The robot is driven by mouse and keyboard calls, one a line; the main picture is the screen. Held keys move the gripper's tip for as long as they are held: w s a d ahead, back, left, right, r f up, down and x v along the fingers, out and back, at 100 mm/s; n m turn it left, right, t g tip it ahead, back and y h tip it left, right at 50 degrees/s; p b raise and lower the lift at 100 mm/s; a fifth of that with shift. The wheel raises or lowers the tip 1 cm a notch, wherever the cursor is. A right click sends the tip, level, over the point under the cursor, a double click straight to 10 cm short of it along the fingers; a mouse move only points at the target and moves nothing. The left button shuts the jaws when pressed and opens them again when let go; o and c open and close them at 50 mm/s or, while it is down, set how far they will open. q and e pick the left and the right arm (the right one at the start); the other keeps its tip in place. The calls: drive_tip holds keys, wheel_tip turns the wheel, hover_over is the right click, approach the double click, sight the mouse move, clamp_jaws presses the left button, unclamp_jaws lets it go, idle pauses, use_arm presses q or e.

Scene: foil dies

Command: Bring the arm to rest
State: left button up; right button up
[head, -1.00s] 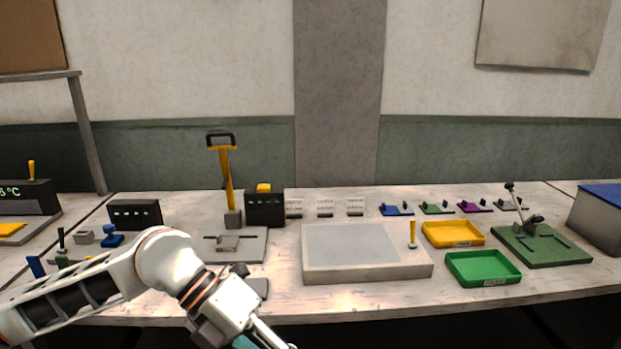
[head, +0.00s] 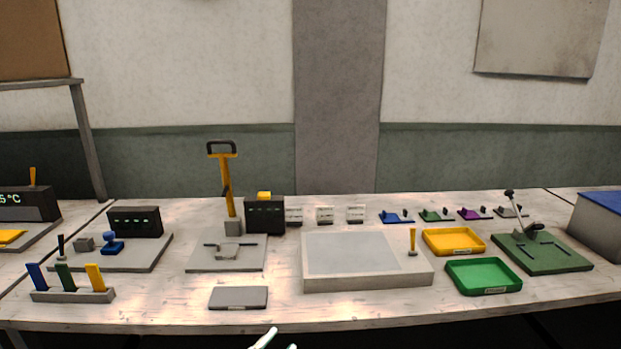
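Only a small pale part of my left gripper (head: 266,339) shows at the bottom edge, below the front edge of the bench (head: 180,310). The rest of it is cut off by the frame, so whether it is open or shut does not show. It is apart from everything on the bench. My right gripper is not in view. A grey flat block (head: 238,298) lies near the bench front, above my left gripper in the picture.
A rack (head: 73,296) with blue, green and yellow pieces stands front left. A press with a yellow handle (head: 227,185) stands behind the grey block. A large grey slab (head: 365,277), a yellow tray (head: 453,251) and a green tray (head: 483,289) are to the right.

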use_arm(q)
drive_tip(key=s+a+f+n+g+y, duration=0.2)
drive_tip(key=s+a+f+y, duration=0.1)
drive_tip(key=f, duration=0.6)
drive_tip(key=s+a+f+n+g+y, duration=0.2)
drive_tip(key=s+a+f, duration=0.4)
drive_tip(key=f, duration=0.4)
drive_tip(key=s+a+f+n+g+y, duration=0.2)
drive_tip(key=s+a+f+n+y, duration=0.2)
drive_tip(key=f, duration=0.5)
drive_tip(key=s, duration=0.2)
drive_tip(key=shift+s+a+f, duration=0.2)
drive_tip(key=shift+s, duration=0.15)
